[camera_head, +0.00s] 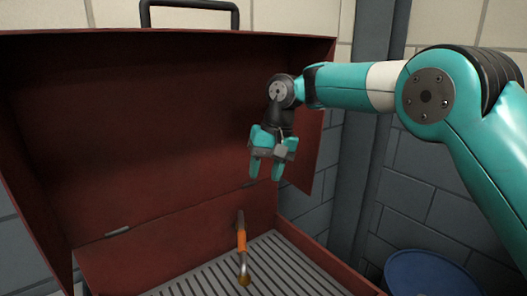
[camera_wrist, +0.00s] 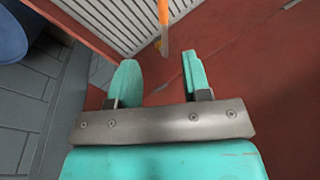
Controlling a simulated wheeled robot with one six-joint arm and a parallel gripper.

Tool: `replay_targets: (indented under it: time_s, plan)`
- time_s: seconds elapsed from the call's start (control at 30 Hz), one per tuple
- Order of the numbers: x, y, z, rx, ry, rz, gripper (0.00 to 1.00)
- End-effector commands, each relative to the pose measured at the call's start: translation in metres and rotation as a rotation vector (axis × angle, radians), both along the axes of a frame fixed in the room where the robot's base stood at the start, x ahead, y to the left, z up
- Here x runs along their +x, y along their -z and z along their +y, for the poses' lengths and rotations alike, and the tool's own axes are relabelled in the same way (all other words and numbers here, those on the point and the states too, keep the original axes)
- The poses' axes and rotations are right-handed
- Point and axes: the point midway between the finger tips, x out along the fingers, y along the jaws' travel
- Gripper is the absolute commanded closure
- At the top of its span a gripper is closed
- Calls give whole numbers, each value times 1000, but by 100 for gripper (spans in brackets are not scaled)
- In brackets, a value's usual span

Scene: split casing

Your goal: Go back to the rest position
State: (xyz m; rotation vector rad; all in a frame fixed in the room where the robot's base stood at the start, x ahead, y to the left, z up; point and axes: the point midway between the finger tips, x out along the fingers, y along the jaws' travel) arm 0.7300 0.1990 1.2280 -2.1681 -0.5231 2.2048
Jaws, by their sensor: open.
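My gripper (camera_head: 266,174) hangs pointing down inside the open red casing (camera_head: 170,120), in front of its raised lid. Its teal fingers are apart with nothing between them. In the wrist view my gripper (camera_wrist: 160,82) also shows its two fingers spread and empty. An orange-handled tool (camera_head: 242,241) stands or leans over the slatted floor of the casing, below and left of the gripper. In the wrist view the orange handle (camera_wrist: 164,22) is beyond the fingertips, apart from them.
The slatted grey floor (camera_head: 285,262) is otherwise bare where it shows. A blue round drum (camera_head: 432,272) stands at the lower right. A grey post (camera_head: 365,140) and a block wall (camera_head: 425,195) are behind. A dark handle (camera_head: 190,4) tops the lid.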

Motion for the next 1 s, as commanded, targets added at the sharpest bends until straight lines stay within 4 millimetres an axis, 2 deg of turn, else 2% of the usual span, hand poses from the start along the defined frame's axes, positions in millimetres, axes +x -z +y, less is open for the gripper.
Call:
replay_targets:
  time_s: [0.03, 0.1, 0.27, 0.43, 0.5, 0.6, 0.7, 0.8, 1.0]
  plan:
    - [-17, -14, -12, 16, -22, -7, 56]
    - [-44, -27, -27, 37, -62, -14, 56]
    - [-115, -43, -64, 80, -149, -45, 56]
    - [-203, -37, -105, 113, -237, -89, 56]
    - [-238, -28, -119, 122, -271, -108, 56]
    - [-280, -13, -136, 129, -310, -132, 56]
    - [-309, 0, -147, 133, -338, -149, 56]
    - [-325, 8, -152, 134, -354, -157, 56]
    - [-329, 10, -153, 135, -360, -158, 56]
